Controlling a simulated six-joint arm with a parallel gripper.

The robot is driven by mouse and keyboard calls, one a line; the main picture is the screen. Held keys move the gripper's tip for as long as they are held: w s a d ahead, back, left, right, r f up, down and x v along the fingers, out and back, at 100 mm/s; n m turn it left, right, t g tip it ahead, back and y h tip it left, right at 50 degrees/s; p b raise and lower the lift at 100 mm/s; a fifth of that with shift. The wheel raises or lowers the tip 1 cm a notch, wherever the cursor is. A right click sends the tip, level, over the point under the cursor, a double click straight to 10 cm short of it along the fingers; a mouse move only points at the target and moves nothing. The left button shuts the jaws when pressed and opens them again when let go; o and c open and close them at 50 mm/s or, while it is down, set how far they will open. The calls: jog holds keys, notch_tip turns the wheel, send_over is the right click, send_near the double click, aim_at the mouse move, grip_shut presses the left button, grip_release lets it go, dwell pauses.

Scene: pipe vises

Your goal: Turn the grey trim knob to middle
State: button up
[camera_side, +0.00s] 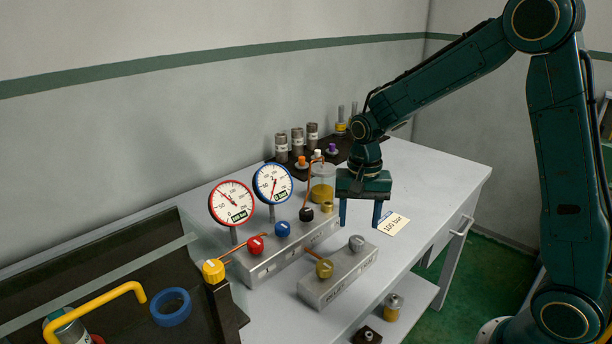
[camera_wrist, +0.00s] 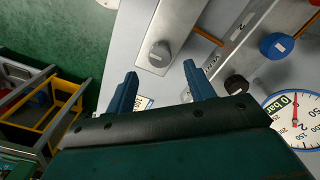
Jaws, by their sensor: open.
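A larger block (camera_side: 285,254) behind carries red (camera_side: 256,245), blue (camera_side: 282,228) and black (camera_side: 306,214) knobs. A red gauge (camera_side: 232,202) and a blue gauge (camera_side: 272,183) stand behind. A "100 bar" card (camera_side: 393,224) lies right of my gripper. The table's right side is clear.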

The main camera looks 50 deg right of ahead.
aim_at(359, 241)
notch_tip(359, 241, up, 9)
jog(key=shift+f, duration=0.2)
dwell(0.5)
jog(key=s+a+r+n+t, duration=0.2)
jog(key=s+n, duration=0.3)
jog(key=s, duration=0.5)
jog(key=s+a+r+n+t, duration=0.2)
jog(key=s+r+n+t, duration=0.1)
jog(key=s, duration=0.7)
jog(key=shift+s+r+n+t, duration=0.35)
jog(key=shift+r+n, duration=0.2)
jog(key=shift+n, duration=0.55)
